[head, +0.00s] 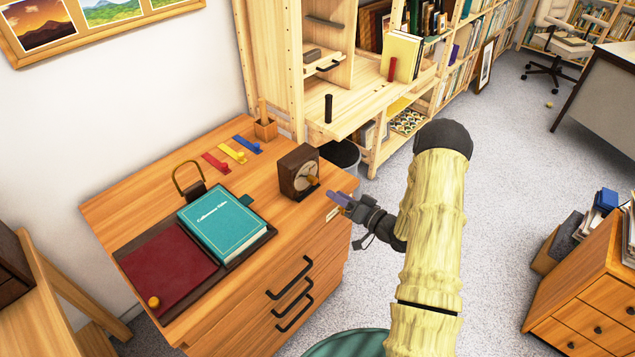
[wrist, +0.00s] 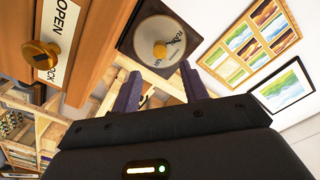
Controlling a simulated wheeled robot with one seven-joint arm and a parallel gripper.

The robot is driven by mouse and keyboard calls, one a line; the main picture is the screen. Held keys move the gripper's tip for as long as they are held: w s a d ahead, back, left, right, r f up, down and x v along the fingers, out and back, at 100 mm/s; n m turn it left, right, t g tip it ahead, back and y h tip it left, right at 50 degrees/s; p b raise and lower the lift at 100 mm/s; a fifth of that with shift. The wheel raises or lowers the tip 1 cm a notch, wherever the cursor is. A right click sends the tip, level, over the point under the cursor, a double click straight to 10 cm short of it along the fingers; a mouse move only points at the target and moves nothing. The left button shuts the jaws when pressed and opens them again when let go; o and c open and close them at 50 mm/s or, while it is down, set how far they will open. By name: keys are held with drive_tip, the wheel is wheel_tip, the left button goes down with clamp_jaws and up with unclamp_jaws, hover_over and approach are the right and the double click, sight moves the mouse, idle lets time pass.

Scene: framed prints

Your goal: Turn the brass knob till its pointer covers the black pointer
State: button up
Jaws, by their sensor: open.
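The brass knob (head: 313,180) sticks out from the middle of a round pale dial (head: 303,174) on a dark wooden box (head: 287,180), which stands on the dresser top near its right edge. In the wrist view the knob (wrist: 160,50) is a small yellow disc on the dial (wrist: 153,32), seen past and between the fingertips. The dial carries lettering. I cannot make out the brass pointer or the black pointer clearly. My gripper (head: 337,198) has purple fingers; they are spread and empty in the wrist view (wrist: 158,78), apart from the knob, to its lower right in the head view.
A teal book (head: 222,222) and red folder (head: 167,265) lie on the dresser left of the box. An OPEN/LOCK label (wrist: 62,38) with another brass knob (wrist: 40,55) is on the dresser, close to my gripper.

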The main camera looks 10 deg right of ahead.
sight(316, 182)
drive_tip(key=x, duration=0.8)
drive_tip(key=shift+w+a, duration=0.2)
drive_tip(key=shift+w, duration=0.05)
clamp_jaws()
